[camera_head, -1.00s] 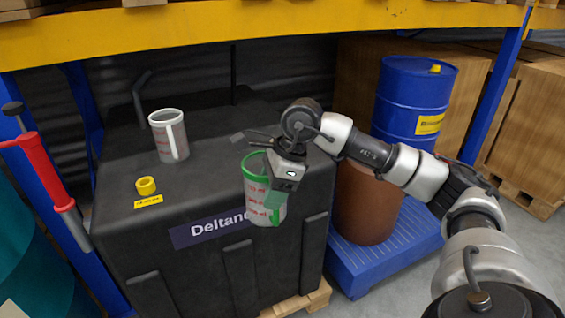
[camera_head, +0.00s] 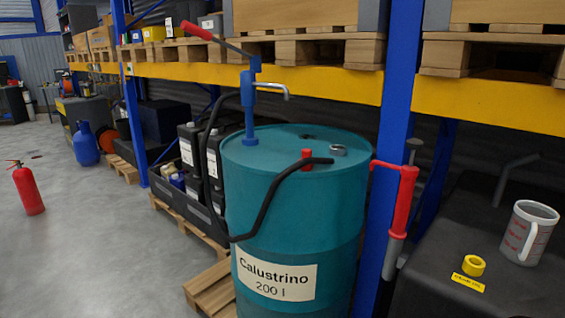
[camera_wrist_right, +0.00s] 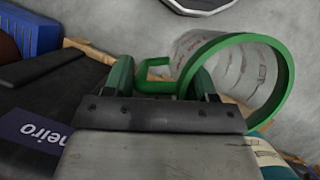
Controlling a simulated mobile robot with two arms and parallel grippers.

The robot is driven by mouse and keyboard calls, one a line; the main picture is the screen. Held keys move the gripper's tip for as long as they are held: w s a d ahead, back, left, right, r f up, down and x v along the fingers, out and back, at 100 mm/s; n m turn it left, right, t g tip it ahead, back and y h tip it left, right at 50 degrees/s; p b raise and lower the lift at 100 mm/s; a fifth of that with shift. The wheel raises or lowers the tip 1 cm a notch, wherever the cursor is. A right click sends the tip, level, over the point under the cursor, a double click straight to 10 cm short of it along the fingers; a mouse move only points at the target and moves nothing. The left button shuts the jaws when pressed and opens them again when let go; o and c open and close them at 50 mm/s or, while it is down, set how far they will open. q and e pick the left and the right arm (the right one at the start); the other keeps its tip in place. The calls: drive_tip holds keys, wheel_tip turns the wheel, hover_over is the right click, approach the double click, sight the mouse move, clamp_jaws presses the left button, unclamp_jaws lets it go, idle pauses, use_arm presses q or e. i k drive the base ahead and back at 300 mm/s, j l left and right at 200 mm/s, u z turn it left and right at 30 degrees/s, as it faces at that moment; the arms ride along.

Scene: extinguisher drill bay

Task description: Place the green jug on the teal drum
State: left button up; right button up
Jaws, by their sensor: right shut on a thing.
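The teal drum (camera_head: 298,215) stands in the middle of the head view, labelled "Calustrino 200 l". Its top carries a blue hand pump (camera_head: 250,105) with a red-handled lever, a black hose hanging over the front, a red fitting and a grey cap. The green jug (camera_wrist_right: 235,75), clear-walled with a green rim and handle, shows in the right wrist view. My right gripper (camera_wrist_right: 160,85) is shut on its green handle, with the jug to the right of the fingers. Neither gripper shows in the head view.
A white-rimmed jug (camera_head: 530,232) and a yellow cap (camera_head: 473,265) sit on the black tank (camera_head: 430,285) at right. A blue rack post (camera_head: 390,150) and a red-handled tool (camera_head: 405,200) stand between tank and drum. A red extinguisher (camera_head: 28,190) stands on open floor at left.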

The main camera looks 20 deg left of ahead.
sight(285, 157)
drive_tip(key=i+j+u, duration=0.15)
drive_tip(key=u, duration=0.2)
drive_tip(key=i+j+u, duration=0.2)
drive_tip(key=u, duration=0.15)
drive_tip(key=i+u, duration=0.2)
drive_tip(key=u, duration=0.15)
drive_tip(key=j, duration=0.1)
